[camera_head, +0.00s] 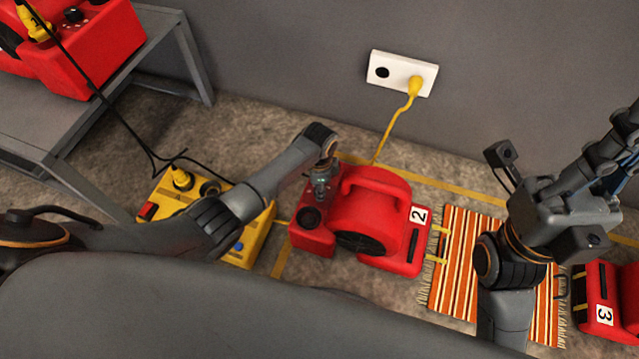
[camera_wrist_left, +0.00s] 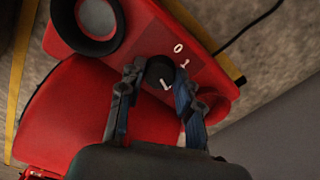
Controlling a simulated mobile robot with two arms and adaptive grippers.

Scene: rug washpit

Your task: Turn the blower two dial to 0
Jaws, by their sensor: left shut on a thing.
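Blower two (camera_head: 370,207) is a red blower with a white "2" label, standing on the floor in the middle of the head view. Its red housing also fills much of the left wrist view (camera_wrist_left: 85,100). My left gripper (camera_head: 322,182) is over its left end. In the left wrist view, my left gripper (camera_wrist_left: 158,80) is shut on the black dial (camera_wrist_left: 160,70), one finger on each side. White marks, including a "0", are printed beside the dial; its exact setting is unclear. My right gripper (camera_head: 622,145) is raised at the right; its finger gap is unclear.
A yellow box (camera_head: 250,245) stands left of blower two. A striped rug (camera_head: 458,250) and blower three (camera_head: 610,300) are to the right. Another red machine sits on a grey table (camera_head: 165,50). A yellow cord (camera_head: 390,130) runs to the wall outlet (camera_head: 390,70).

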